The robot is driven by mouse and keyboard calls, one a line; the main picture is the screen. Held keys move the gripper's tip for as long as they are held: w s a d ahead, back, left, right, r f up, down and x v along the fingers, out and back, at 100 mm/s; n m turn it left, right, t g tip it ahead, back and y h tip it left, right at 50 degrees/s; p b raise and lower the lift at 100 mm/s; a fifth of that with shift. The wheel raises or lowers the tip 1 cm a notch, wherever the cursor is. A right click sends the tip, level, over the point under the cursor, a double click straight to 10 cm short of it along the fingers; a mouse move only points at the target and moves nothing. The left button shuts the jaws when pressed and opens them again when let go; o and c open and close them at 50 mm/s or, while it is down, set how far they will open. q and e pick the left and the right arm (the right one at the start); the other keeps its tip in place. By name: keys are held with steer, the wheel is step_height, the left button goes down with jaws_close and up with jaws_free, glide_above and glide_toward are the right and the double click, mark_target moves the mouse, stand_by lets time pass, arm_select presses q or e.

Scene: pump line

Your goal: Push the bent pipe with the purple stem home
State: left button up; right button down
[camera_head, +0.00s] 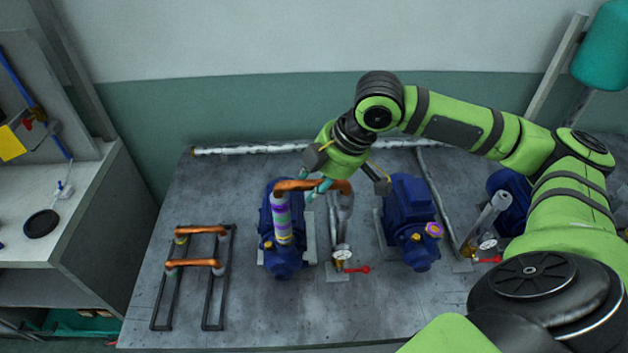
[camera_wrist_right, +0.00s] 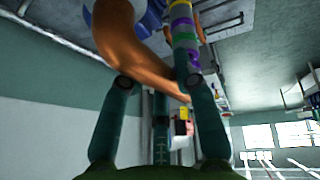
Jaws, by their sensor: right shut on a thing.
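The bent pipe (camera_head: 312,185) is copper-coloured, and its stem (camera_head: 282,215) has purple bands. The stem stands roughly upright over the left blue pump (camera_head: 281,262). The pipe's other end is at the top of a grey upright (camera_head: 342,212) beside that pump. I cannot tell how deep either end sits. My right gripper (camera_head: 318,186) is shut on the bent pipe, reaching it from above and behind. In the right wrist view the pipe (camera_wrist_right: 128,45) and the banded stem (camera_wrist_right: 182,28) show at the fingers (camera_wrist_right: 158,95). My left gripper is not in view.
A black rack (camera_head: 190,285) with two more copper bent pipes (camera_head: 197,263) stands at the left. Another blue pump (camera_head: 408,225) stands further right. The front of the table is clear.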

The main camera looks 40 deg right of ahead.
steer(key=shift+p, duration=0.5)
stand_by(0.4)
steer(key=c, duration=1.2)
jaws_free()
steer(key=o, duration=0.5)
steer(key=shift+o, duration=0.2)
steer(key=shift+s, duration=0.1)
steer(key=p+v, duration=0.6)
